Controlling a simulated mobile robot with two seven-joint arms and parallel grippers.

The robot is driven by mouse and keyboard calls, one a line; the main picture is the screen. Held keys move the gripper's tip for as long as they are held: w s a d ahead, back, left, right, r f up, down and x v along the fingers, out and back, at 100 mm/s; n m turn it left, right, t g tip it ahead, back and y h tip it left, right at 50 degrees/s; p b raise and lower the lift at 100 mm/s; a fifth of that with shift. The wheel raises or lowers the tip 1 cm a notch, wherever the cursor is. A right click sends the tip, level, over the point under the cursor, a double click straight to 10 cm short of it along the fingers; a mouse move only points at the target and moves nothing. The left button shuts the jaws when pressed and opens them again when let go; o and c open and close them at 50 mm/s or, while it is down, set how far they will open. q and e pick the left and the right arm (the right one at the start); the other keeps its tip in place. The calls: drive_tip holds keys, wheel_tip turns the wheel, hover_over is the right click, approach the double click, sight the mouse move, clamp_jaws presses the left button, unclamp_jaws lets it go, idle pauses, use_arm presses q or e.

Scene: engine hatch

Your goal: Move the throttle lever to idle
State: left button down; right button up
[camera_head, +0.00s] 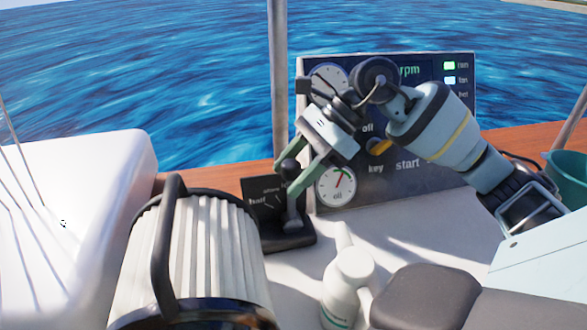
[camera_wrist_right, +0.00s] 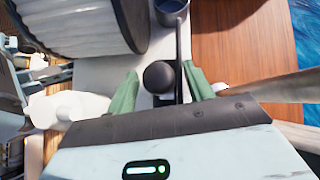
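The throttle lever (camera_head: 291,205) stands nearly upright on a black base (camera_head: 288,238), beside a dark marked plate (camera_head: 262,197). "Half" is legible on the plate; another word is too small to read surely. The lever's round black knob (camera_head: 290,168) also shows in the right wrist view (camera_wrist_right: 158,76). My right gripper (camera_head: 288,178) has its green fingers apart, one on each side of the knob. In the right wrist view the gripper (camera_wrist_right: 162,84) is open around the knob, closer to it on the left; contact is unclear. I cannot make out my left gripper.
The instrument panel (camera_head: 410,178) with gauges and a key switch stands just behind my right gripper. A ribbed cylinder with a black handle (camera_head: 168,240) is at the left front. A white bottle (camera_head: 347,285) stands in front of the lever. A green bucket (camera_head: 568,177) is far right.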

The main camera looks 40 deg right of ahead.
drive_tip(key=v, duration=0.7)
drive_tip(key=shift+d+r, duration=0.25)
drive_tip(key=shift+r, duration=0.1)
drive_tip(key=shift+s, duration=0.1)
idle(0.3)
